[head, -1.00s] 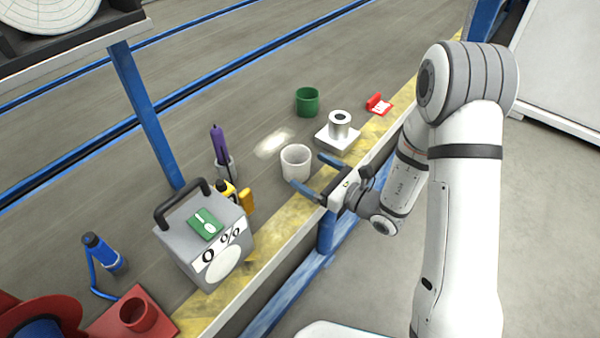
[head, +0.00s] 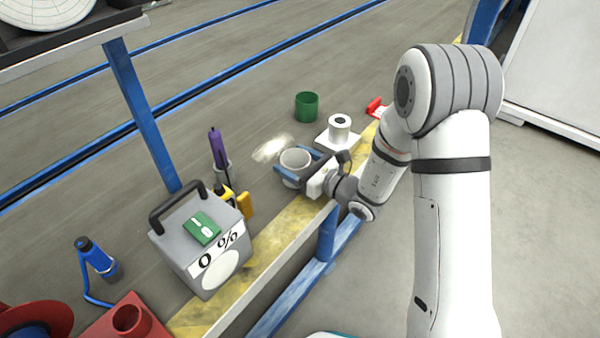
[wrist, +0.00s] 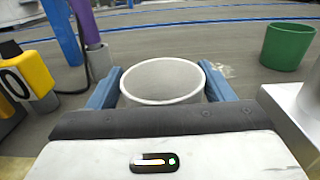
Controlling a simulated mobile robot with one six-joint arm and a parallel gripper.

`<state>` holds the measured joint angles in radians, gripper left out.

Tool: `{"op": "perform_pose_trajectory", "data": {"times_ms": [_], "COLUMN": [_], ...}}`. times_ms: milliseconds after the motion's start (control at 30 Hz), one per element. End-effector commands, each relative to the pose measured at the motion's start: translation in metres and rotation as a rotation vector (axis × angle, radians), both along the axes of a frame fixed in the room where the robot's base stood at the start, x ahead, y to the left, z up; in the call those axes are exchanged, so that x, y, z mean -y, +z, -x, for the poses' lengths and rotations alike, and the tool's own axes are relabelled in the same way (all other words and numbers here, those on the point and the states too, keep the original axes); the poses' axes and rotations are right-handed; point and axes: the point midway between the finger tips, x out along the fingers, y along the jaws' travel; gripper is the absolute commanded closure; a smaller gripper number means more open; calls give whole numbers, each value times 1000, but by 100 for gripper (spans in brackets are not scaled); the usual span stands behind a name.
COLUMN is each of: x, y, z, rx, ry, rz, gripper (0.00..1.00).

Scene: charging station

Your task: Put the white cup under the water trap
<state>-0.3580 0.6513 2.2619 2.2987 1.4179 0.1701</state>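A green cup (head: 307,106) and a metal spool on a white base (head: 338,130) stand behind and right of the white cup. A purple tool (head: 217,146), yellow items (head: 245,205) and a grey handled box (head: 188,240) stand left. A blue post (head: 145,120) rises behind the box.

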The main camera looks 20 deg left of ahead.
Motion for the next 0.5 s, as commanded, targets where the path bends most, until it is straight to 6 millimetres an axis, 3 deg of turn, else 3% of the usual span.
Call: {"op": "perform_pose_trajectory", "data": {"times_ms": [367,500], "x": [0,0], "y": [0,0], "z": [1,1], "rx": [0,0], "ry": [1,1], "rz": [0,1], "gripper": [57,59]}}
